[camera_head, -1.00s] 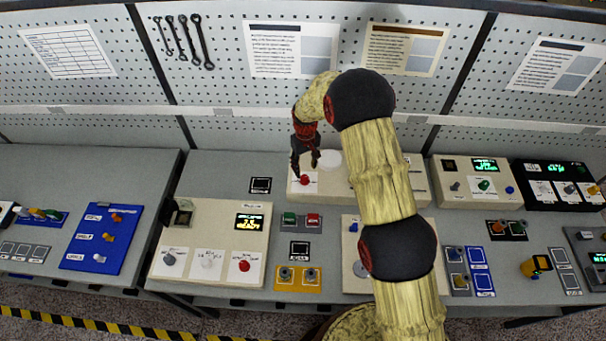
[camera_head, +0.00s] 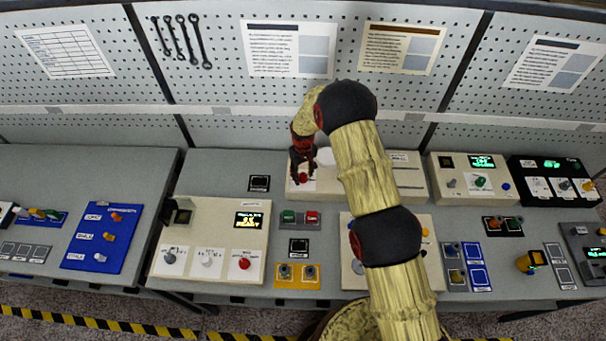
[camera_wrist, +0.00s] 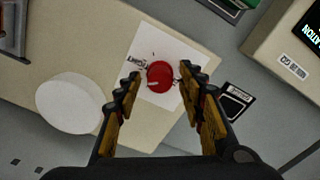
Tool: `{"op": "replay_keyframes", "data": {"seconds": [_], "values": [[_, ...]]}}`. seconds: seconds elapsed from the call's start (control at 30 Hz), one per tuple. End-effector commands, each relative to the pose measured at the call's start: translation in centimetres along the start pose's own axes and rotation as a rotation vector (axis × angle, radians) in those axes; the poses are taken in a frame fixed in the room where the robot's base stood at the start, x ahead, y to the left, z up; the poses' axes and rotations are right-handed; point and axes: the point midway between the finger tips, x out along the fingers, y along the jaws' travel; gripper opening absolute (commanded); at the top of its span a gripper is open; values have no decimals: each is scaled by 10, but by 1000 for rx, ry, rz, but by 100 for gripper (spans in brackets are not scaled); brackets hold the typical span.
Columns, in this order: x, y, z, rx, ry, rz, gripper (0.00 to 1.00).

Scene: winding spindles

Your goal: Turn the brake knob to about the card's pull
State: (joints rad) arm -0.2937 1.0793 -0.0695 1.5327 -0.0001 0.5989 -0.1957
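A red knob (camera_head: 304,179) sits on a white label at the left end of the long beige panel (camera_head: 408,179) at the back of the bench. In the wrist view the red knob (camera_wrist: 160,74) shows a short pale mark at its lower left edge. The label print beside it is too blurred to read surely. My gripper (camera_head: 302,163) points down at this knob in the head view. In the wrist view my gripper (camera_wrist: 160,72) is open, with one fingertip on each side of the knob and small gaps showing. I cannot tell how far above it the fingertips are.
A white round disc (camera_wrist: 69,104) lies on the same panel beside the knob. A small black-framed square (camera_wrist: 235,103) lies near the right finger. A beige box with a lit display (camera_head: 249,221) stands at front left. Printed cards (camera_head: 291,49) hang on the pegboard.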

Motion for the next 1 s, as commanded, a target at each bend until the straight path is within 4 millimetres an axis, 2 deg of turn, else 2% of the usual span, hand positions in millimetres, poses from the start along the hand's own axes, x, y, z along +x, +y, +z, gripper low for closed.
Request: {"op": "replay_keyframes", "data": {"seconds": [0.63,1.0], "values": [[0,0,0,0,0,0,1],[1,0,-1,-63,1,0,0]]}}
